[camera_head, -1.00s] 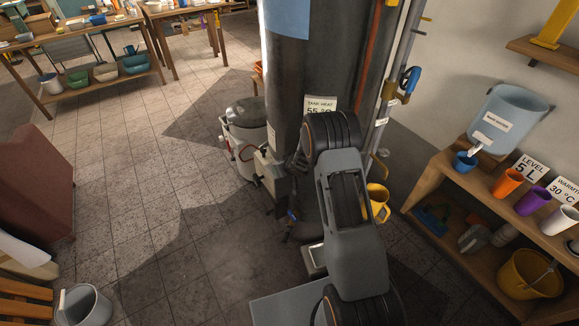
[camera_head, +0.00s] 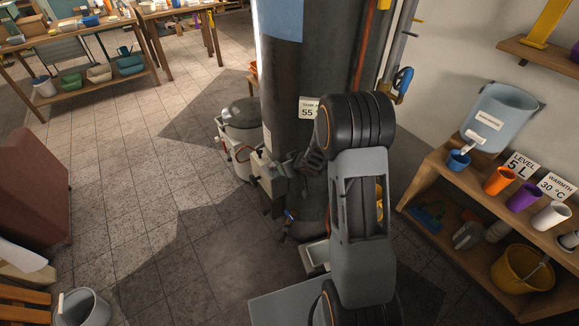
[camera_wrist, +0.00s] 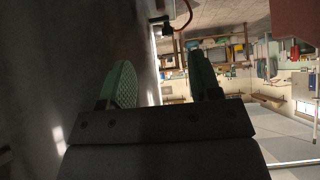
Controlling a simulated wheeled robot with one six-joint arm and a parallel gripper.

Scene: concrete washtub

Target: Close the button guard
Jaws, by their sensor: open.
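My gripper (camera_wrist: 160,82) shows in the wrist view with its two green-padded fingers apart and nothing between them. A dark surface fills the left of that view, close beside the left finger. A small dark fitting (camera_wrist: 166,24) with an orange cable lies beyond the fingertips at the top; I cannot tell whether it belongs to the button guard. In the head view my arm hides part of the large dark column (camera_head: 290,75), and my wrist is low beside it. I cannot make out the button guard or its button in either view.
A grey lidded drum (camera_head: 241,125) stands left of the column, close to my wrist. At the right a wooden shelf (camera_head: 440,180) holds cups, signs and a blue-grey tub (camera_head: 500,118). A bucket (camera_head: 84,306) stands at the lower left. The tiled floor at left is mostly clear.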

